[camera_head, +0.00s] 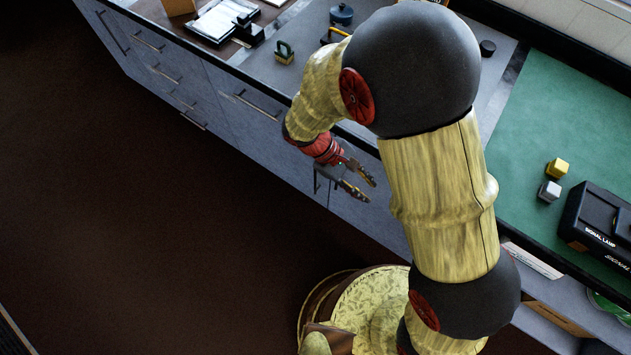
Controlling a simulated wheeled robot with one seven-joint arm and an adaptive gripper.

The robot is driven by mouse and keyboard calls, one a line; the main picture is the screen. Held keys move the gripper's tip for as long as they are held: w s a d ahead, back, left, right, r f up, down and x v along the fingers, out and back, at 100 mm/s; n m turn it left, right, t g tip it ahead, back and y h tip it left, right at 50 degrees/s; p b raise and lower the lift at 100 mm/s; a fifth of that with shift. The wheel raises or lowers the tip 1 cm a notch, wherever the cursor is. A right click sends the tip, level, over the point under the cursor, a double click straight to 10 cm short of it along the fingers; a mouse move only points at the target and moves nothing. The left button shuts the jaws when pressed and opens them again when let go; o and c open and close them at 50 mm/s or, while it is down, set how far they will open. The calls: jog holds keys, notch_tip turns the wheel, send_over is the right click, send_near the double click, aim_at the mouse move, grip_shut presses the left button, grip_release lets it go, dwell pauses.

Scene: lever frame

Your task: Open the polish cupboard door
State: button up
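A blue-grey cupboard front (374,226) lies below the counter, partly hidden behind my arm. No label shows, so I cannot tell for sure that it is the polish cupboard door. It looks closed. A dark upright handle (316,181) stands on the front just left of my gripper. My gripper (368,190) is in front of the cupboard, below the counter edge. Its two dark fingers are spread apart with nothing seen between them. I cannot tell whether any part of it touches the front.
Drawers with dark bar handles (258,106) run to the left. The brown floor (140,220) is clear at left.

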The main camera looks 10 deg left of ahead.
notch_tip(320, 180, down, 15)
jog(key=s+a+n+t+h+b, duration=0.2)
jog(key=a+n+t+h, duration=0.15)
jog(key=n, duration=0.25)
jog(key=n+t+y, duration=0.8)
jog(key=n+t, duration=0.7)
send_near(315, 181)
jog(key=w, duration=0.6)
jog(key=w+d+b, duration=0.1)
jog(key=w, duration=0.1)
jog(key=w+b, duration=0.1)
jog(key=w, duration=0.1)
jog(key=shift+w+d+r, duration=0.2)
jog(key=shift+w+d, duration=0.05)
jog(key=shift+d, duration=0.1)
jog(key=shift+c, duration=0.5)
grip_shut()
